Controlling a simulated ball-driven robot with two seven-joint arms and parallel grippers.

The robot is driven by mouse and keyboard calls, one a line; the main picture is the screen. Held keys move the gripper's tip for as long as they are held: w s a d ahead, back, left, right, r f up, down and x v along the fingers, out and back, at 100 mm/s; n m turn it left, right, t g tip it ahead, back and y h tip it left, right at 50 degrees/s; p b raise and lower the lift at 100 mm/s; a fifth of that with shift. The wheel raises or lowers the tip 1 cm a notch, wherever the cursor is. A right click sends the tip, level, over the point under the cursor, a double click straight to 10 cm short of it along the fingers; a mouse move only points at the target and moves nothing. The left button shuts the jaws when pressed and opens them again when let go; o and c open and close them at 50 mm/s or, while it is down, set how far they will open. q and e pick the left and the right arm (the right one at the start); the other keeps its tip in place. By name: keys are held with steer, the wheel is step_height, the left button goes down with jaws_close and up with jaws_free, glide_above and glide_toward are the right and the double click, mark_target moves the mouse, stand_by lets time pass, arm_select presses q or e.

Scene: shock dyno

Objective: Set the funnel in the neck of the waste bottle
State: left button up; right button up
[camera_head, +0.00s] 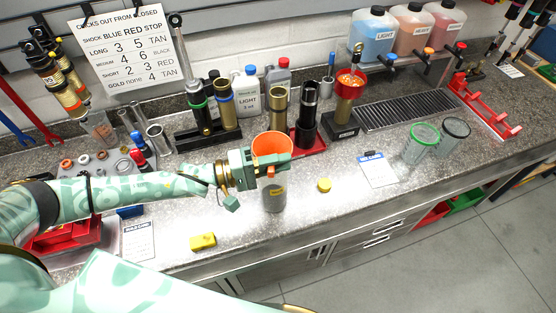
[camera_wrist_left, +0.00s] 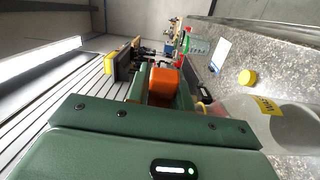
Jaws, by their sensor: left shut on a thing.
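The orange funnel (camera_head: 272,147) is upright with its wide mouth facing up. My left gripper (camera_head: 270,169) is shut on it. In the left wrist view an orange part of the funnel (camera_wrist_left: 166,82) shows between the fingers. The waste bottle (camera_head: 274,195), grey and translucent with a yellow label, stands on the counter directly below the funnel in the head view. It also shows in the left wrist view (camera_wrist_left: 262,118), to the right of the gripper. The gripper hides the neck and the spout, so I cannot tell whether the spout is in the neck. My right gripper is out of view.
A yellow cap (camera_head: 324,185) lies right of the bottle. A yellow block (camera_head: 203,241) lies near the front edge. Shock bodies stand behind in a black rack (camera_head: 208,136) and a red tray (camera_head: 312,146). Clear cups (camera_head: 421,147) stand at right. The counter around the bottle is mostly free.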

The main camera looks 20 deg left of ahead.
arm_select(q)
steer(key=o, duration=1)
steer(key=b+v, duration=0.3)
steer(key=v, duration=1.3)
steer(key=shift+s+a, duration=0.1)
steer(key=shift+a, duration=0.05)
